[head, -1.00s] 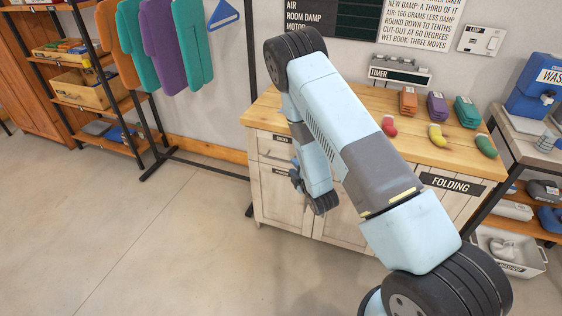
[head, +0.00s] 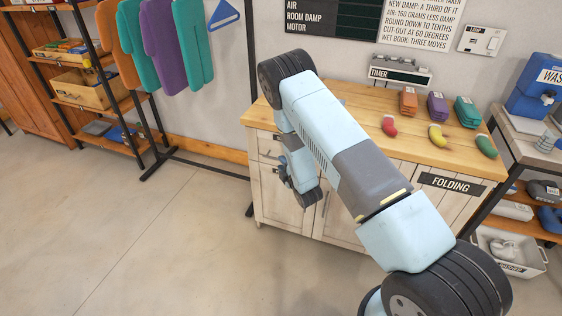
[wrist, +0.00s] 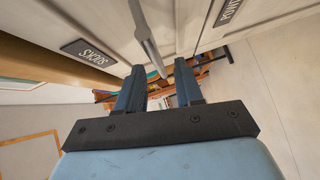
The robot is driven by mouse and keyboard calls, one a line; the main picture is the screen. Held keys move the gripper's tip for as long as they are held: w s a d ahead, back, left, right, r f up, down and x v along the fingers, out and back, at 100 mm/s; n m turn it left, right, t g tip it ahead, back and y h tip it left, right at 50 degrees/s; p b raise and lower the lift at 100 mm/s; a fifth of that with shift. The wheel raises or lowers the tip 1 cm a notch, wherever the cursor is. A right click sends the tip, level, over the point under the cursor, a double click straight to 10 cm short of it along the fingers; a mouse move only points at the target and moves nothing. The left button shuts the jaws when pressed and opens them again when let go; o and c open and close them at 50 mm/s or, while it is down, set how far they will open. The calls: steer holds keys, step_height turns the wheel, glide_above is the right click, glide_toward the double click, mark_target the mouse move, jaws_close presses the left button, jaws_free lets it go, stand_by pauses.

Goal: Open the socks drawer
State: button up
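The socks drawer (head: 262,145) is the top left drawer of the white wooden cabinet, and it looks shut. My arm hides much of its front in the head view. In the wrist view its dark SOCKS label (wrist: 88,52) is at the left. A grey bar handle (wrist: 146,35) runs from the top edge down towards the gap between my fingertips. My gripper (wrist: 160,72) is open, with two blue fingers apart; I cannot tell whether either touches the handle. In the head view my gripper (head: 284,176) is close to the cabinet's left front.
A second label, partly cut off, starting POW (wrist: 230,10), is on the front at the upper right of the wrist view. The wooden countertop (head: 350,115) holds several coloured items. A clothes rack (head: 155,150) stands left. The floor (head: 130,235) in front is clear.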

steer(key=shift+x, duration=1.9)
jaws_close()
steer(key=shift+s, duration=0.1)
